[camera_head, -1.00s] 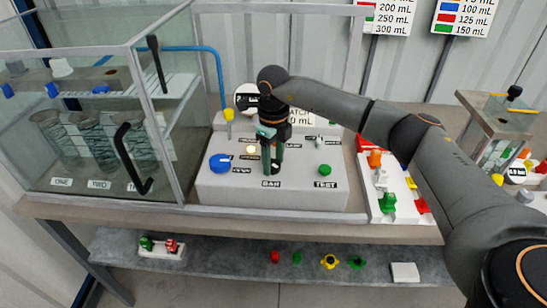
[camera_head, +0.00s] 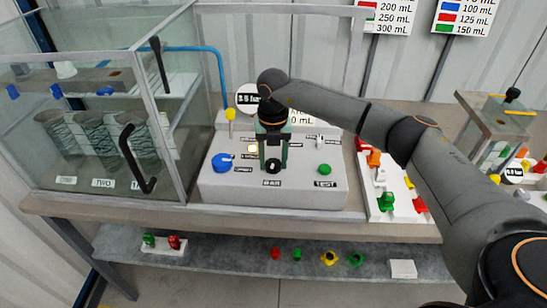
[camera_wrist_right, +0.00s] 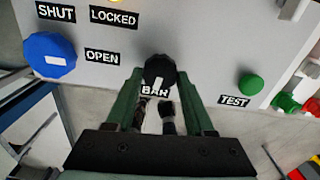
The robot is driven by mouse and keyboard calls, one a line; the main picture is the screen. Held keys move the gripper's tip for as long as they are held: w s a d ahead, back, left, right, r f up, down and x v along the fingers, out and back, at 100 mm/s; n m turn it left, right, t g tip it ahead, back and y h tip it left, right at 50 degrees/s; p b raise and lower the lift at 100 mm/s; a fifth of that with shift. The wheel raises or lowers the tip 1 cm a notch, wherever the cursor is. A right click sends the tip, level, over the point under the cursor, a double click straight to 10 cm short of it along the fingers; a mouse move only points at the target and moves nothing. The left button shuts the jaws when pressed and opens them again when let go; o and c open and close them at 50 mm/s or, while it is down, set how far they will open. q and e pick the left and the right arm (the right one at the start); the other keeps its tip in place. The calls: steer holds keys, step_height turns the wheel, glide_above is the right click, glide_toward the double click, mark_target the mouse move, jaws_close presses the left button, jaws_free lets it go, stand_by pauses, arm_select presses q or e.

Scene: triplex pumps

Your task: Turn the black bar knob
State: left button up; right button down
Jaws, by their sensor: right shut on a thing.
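The black bar knob (camera_head: 272,167) sits on the front of the grey control panel (camera_head: 215,188), above the BAR label. It is round and black with a white mark, and also shows in the right wrist view (camera_wrist_right: 159,68). My right gripper (camera_head: 273,160) comes down from above with one green finger on each side of the knob. In the right wrist view my right gripper (camera_wrist_right: 159,76) is shut on the knob between its fingertips. My left gripper is in neither view.
A blue knob (camera_head: 221,162) is left of the black knob and a green TEST button (camera_head: 324,170) is right. A glass-walled tank with a black handle (camera_head: 134,160) stands left. A white tray (camera_head: 392,210) with coloured parts lies right. The lower shelf (camera_head: 220,260) holds small parts.

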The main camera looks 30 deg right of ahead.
mark_target(273, 164)
steer(key=shift+r+m, duration=0.1)
steer(key=shift+m, duration=1)
steer(key=shift+c, duration=1.3)
jaws_free()
step_height(273, 164, up, 12)
steer(key=b, duration=0.1)
steer(key=shift+r, duration=0.2)
